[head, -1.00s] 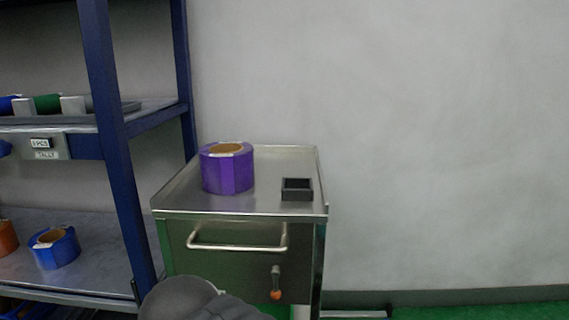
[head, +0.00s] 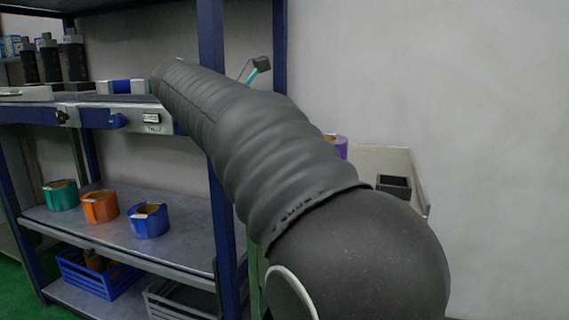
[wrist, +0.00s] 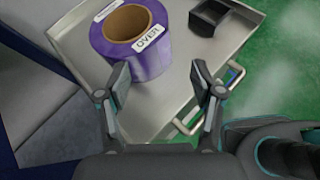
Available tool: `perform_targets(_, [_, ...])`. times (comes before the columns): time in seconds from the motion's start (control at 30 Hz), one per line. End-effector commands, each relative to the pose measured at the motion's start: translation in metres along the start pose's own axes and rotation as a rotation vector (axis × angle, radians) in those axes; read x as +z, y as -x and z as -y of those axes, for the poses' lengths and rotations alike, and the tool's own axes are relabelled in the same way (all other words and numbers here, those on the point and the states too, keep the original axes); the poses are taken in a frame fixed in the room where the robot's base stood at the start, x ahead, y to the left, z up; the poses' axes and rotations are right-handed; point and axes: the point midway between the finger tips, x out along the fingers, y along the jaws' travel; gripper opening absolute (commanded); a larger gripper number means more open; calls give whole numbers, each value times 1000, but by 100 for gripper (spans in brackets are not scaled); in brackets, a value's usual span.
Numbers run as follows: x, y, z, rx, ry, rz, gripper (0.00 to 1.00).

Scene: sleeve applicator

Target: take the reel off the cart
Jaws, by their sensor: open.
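The purple reel (wrist: 155,65) stands on the cart's metal top (wrist: 185,75) in the wrist view, with a brown core and a white label reading "OVER". In the head view only a small purple edge of the reel (head: 340,143) shows beside my arm, which hides the rest. The cart top (head: 385,160) shows partly behind my arm. My gripper (wrist: 158,78) is open and empty in the wrist view, its two fingers over the near edge of the cart top. The reel lies just beyond the fingertips, toward the left finger. I cannot tell whether a finger touches it.
A small black open box (wrist: 222,16) sits on the cart right of the reel; it also shows in the head view (head: 393,186). The cart's handle (wrist: 190,125) is at its side. A blue-framed shelf (head: 212,120) holds green, orange and blue reels (head: 148,220).

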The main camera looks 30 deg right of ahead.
Motion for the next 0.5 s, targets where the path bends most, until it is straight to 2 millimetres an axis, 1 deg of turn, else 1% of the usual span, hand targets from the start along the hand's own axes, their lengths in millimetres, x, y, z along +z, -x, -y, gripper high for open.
perform_targets(0.07, [7,2,-8,-25,49,44,66])
perform_targets(0.17, [14,4,-12,-47,85,76,66])
perform_targets(0.23, [16,0,-12,-55,95,85,66])
perform_targets(0.37, [18,-19,-10,-59,98,87,66])
perform_targets(0.5, [19,-46,-9,-59,97,86,66])
